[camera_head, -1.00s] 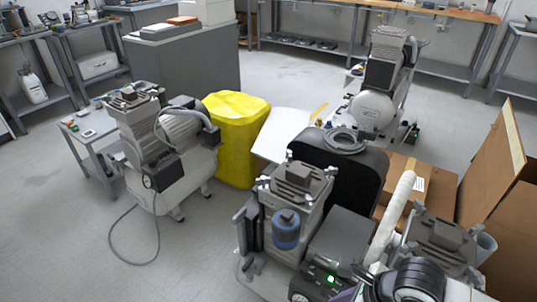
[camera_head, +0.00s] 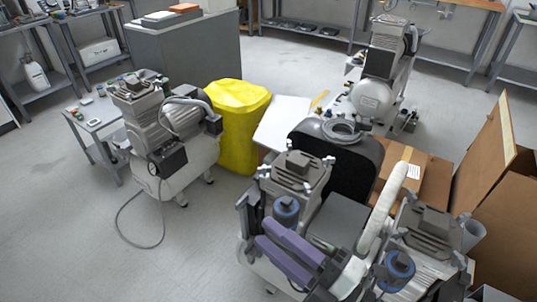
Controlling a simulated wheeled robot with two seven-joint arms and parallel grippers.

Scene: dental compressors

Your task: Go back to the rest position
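My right gripper (camera_head: 276,244), with two purple fingers, reaches in from the bottom. It shows over the front of the near compressor unit (camera_head: 345,222) and hides part of its control panel. The fingers lie close side by side, and I cannot tell whether there is a gap between them. No held object shows. My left gripper is out of view.
Another compressor (camera_head: 180,165) stands at the left, its cable on the floor. A yellow bin (camera_head: 236,135) is behind it. A further compressor (camera_head: 378,80), cardboard boxes (camera_head: 500,190) and a grey cabinet (camera_head: 190,55) stand around. Floor at lower left is free.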

